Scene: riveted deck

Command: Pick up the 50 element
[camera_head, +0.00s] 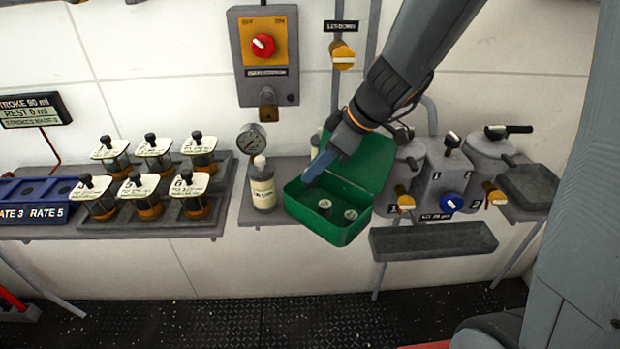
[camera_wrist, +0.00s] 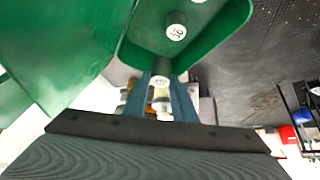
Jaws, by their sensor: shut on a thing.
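The green box (camera_head: 330,232) stands open on the shelf, its lid tipped back. Two small pale-topped elements, a left one (camera_head: 324,204) and a right one (camera_head: 350,214), sit inside it. My gripper (camera_head: 309,178) reaches down into the box at its left side. In the wrist view my blue fingers (camera_wrist: 163,94) are shut on a small grey element with a white top (camera_wrist: 159,80); its number is too small to read. Another element (camera_wrist: 176,31) stands in the green box (camera_wrist: 232,22) beyond it; its top bears a two-digit number that I cannot read surely.
A bottle (camera_head: 262,188) stands just left of the box. Lidded grey pots (camera_head: 448,165) with coloured taps are close on the right, above a grey trough (camera_head: 433,241). Several labelled jars (camera_head: 152,160) stand on the left rack.

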